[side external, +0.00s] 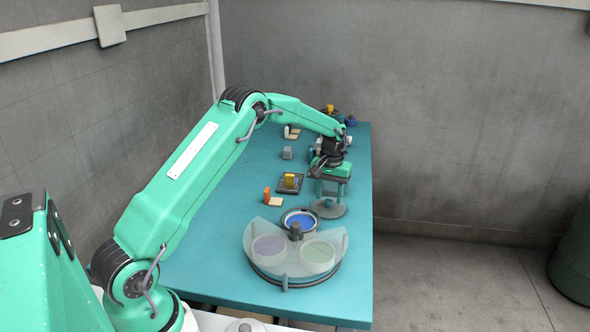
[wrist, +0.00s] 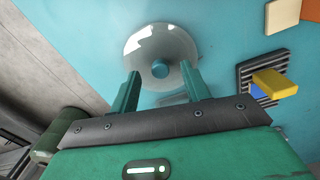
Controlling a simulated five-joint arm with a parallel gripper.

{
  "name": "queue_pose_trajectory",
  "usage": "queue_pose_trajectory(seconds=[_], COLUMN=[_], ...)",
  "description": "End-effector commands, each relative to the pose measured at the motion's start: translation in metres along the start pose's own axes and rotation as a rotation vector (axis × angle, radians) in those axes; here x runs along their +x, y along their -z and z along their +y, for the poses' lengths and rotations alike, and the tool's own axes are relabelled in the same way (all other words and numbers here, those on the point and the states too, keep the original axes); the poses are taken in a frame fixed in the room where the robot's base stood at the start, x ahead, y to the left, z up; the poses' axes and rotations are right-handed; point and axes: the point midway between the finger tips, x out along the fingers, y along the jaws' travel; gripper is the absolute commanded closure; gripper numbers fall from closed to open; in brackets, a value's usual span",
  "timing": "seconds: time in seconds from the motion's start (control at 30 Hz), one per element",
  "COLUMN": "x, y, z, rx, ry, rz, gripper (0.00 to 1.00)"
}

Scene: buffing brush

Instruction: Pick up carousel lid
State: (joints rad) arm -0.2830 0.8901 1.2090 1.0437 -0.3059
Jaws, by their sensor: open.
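The round translucent lid with a central knob lies on the teal table, seen in the side external view (side external: 331,210) below my gripper (side external: 329,196). In the wrist view the lid (wrist: 160,45) is a pale clear disc with a blue-teal knob (wrist: 160,68). My gripper (wrist: 160,69) is open and points down at the lid, with one finger to each side of the knob in that view. I cannot tell how much height is left between the fingertips and the lid. The carousel (side external: 295,282) stands nearer the camera, under a fan-shaped clear cover (side external: 294,258).
A blue-filled dish (side external: 300,221) sits between lid and carousel. A yellow block (side external: 290,180) rests on a dark slatted tray (wrist: 250,72) left of the lid in the side view. The table's (side external: 215,220) right edge is close to the lid. Small blocks stand further back.

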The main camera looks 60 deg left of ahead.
Motion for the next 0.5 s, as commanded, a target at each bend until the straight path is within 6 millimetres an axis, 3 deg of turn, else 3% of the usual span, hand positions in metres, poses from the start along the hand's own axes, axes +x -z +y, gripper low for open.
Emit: queue_pose_trajectory(seconds=[0.17, 0.5], x=[0.0139, 0.0149], y=[-0.0001, 0.0002], z=[-0.0001, -0.0001], rx=[0.0, 0.0], ry=[0.0, 0.0], rz=[-0.001, 0.001], gripper=[0.53, 0.53])
